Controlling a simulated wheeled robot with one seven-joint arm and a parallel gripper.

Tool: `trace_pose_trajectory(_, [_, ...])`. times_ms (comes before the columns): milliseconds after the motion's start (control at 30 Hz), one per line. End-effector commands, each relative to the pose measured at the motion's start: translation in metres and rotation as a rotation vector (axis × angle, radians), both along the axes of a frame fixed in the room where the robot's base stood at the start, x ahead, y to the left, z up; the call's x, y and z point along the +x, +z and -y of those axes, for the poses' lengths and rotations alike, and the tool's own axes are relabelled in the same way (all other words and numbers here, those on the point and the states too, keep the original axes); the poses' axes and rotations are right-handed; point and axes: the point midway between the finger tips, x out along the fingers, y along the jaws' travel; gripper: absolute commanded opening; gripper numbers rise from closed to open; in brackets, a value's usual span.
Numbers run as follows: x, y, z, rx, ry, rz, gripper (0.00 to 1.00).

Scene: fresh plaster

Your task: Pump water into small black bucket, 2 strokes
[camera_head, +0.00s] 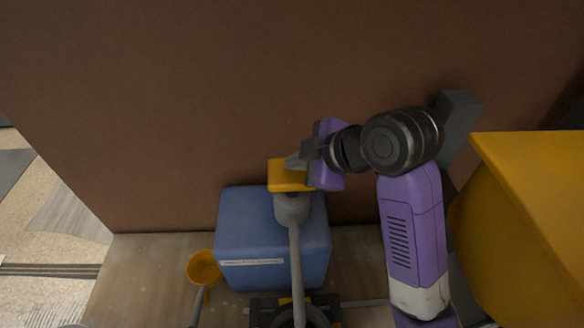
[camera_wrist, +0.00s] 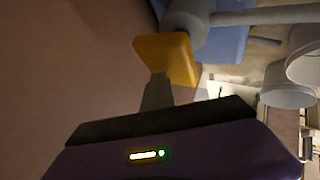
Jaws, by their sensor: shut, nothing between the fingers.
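The pump is a blue tank (camera_head: 240,225) with a pale label, a grey neck and spout (camera_head: 292,208) and a yellow top (camera_head: 285,184). The spout runs toward the bottom of the head view. My gripper (camera_head: 291,161) is shut and empty at the upper edge of the yellow top. In the wrist view the shut fingertips (camera_wrist: 158,78) overlap the edge of the yellow top (camera_wrist: 178,58); I cannot tell if they touch it. I cannot identify the small black bucket for certain.
A brown wall (camera_head: 200,110) stands close behind the tank. A yellow scoop (camera_head: 204,268) with a grey handle is left of the tank. A large yellow body (camera_head: 525,230) fills the right side. Grey round vessels (camera_wrist: 287,92) show in the wrist view.

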Motion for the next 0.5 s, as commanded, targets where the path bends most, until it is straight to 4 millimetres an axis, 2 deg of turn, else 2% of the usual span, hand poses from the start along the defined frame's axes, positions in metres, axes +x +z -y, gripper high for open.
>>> trace_pose_trajectory(500, [-0.0002,-0.0075,0.0003,-0.001,-0.001,-0.003,0.00])
